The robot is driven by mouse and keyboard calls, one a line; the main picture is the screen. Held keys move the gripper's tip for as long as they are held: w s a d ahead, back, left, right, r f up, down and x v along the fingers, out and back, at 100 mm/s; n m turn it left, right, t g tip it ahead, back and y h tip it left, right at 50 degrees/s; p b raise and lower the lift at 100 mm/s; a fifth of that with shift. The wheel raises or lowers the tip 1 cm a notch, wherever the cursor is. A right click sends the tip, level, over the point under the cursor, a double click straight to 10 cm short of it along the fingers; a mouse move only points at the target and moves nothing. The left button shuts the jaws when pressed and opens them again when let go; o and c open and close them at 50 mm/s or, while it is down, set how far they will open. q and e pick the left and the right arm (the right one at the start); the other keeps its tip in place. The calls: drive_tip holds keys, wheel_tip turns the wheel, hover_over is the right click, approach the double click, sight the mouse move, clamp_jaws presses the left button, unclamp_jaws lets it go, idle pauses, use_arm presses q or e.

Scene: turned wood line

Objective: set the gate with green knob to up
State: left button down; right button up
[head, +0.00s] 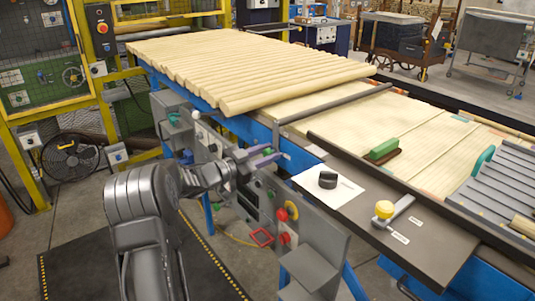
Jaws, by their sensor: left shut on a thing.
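My left gripper (265,155) reaches from the lower left to the front of the machine. Its purple fingertips are closed on a small green knob (268,152), mostly hidden between them. The gate that the knob belongs to is hard to make out behind the gripper, so I cannot tell its position. Left of the gripper, a lever with a white knob (196,115) and a teal knob (174,117) stand on the grey control boxes. My right gripper is not in view.
Wooden turned bars (240,65) lie on the blue-framed line. Red and yellow buttons (283,214) sit on the panel below. A fan (70,158) stands on the floor at left.

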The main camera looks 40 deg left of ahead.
sight(275, 128)
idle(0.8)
use_arm(q)
wheel_tip(275, 128, up, 8)
drive_tip(key=p, duration=0.5)
drive_tip(key=shift+f, duration=0.1)
drive_tip(key=c, duration=1.3)
unclamp_jaws()
drive_tip(key=shift+o, duration=1.2)
drive_tip(key=shift+f, duration=0.15)
drive_tip(key=b+v, duration=0.1)
drive_tip(key=v, duration=0.6)
drive_tip(key=shift+s, duration=0.4)
